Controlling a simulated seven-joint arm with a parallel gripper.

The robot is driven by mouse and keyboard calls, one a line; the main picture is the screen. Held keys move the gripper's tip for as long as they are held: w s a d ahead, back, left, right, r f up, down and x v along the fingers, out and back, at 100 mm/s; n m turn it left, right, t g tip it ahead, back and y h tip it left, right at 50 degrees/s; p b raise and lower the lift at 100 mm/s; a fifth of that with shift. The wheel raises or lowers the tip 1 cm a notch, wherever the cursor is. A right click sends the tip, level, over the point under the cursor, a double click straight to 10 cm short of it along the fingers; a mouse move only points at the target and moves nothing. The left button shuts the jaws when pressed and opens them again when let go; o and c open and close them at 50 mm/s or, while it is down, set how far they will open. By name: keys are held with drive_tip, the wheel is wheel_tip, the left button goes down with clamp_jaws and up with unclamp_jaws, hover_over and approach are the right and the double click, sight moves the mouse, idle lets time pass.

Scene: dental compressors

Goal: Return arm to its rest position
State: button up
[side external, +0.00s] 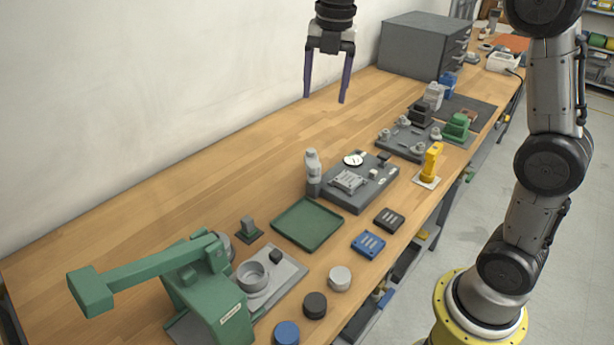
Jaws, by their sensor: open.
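My gripper (325,98) hangs in the air at the top middle of the side external view, above the back part of the wooden bench (180,210). Its two dark fingers point down and stand apart with nothing between them. It is clear of every object on the bench. My arm's links rise at the right of the view; the part joining them to the gripper is out of frame.
A green lever press (205,290) stands at the front left. A green tray (307,223), a grey fixture plate (352,203), a yellow item (432,160) and several small pucks lie along the bench. A grey drawer cabinet (415,48) stands behind. The bench's left back is clear.

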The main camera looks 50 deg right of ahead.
drive_tip(key=s+a+r+m+t, duration=0.25)
drive_tip(key=s+m, duration=0.45)
drive_tip(key=s, duration=0.9)
drive_tip(key=s+f+m+t, duration=0.1)
drive_tip(key=s+f+m, duration=0.3)
drive_tip(key=m, duration=0.4)
drive_tip(key=s+a+f+m, duration=0.1)
drive_tip(key=s+f+m, duration=0.3)
drive_tip(key=m, duration=0.5)
drive_tip(key=shift+s+f+t, duration=0.2)
drive_tip(key=shift+f+t, duration=0.15)
drive_tip(key=shift+f, duration=0.85)
drive_tip(key=shift+a, duration=0.1)
